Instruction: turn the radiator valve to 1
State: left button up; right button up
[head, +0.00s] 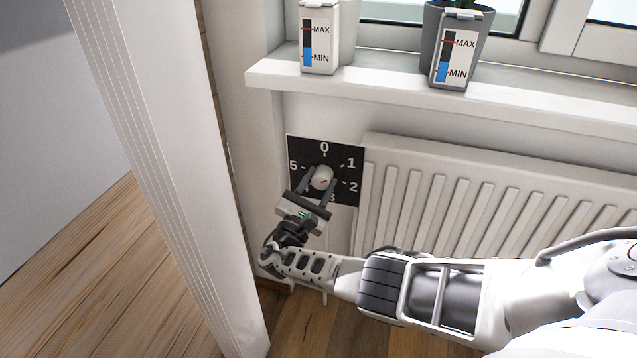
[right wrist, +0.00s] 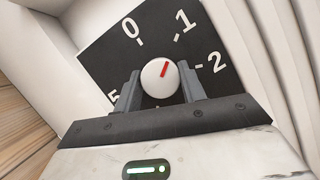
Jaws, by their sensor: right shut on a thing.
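The radiator valve is a round white knob (head: 321,178) in front of a black dial plate (head: 347,196) with white numbers, on the wall left of the radiator. In the right wrist view the knob (right wrist: 153,83) has a red mark that points up and right, about toward the 1. The 0, 1, 2 and part of the 5 show on the plate there (right wrist: 100,62). My right gripper (head: 320,181) is shut on the knob, one grey finger on each side; its fingers also show in the right wrist view (right wrist: 160,88). It partly hides the lower numbers. My left gripper is not in view.
The white ribbed radiator (head: 450,205) stands close right of the dial. A white window sill (head: 390,88) juts out above, with two pots (head: 345,30) (head: 480,45) bearing level gauges. A white upright frame (head: 165,170) stands on the left. Wooden floor lies below.

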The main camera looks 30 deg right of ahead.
dwell(0.3)
jog(key=o, duration=1)
jog(key=shift+c, duration=0.2)
jog(key=shift+a, duration=0.1)
jog(key=b+v, duration=0.1)
jog(key=v, duration=1.4)
jog(key=shift+a+f, duration=0.2)
jog(key=shift+a, duration=0.1)
jog(key=shift+s, duration=0.1)
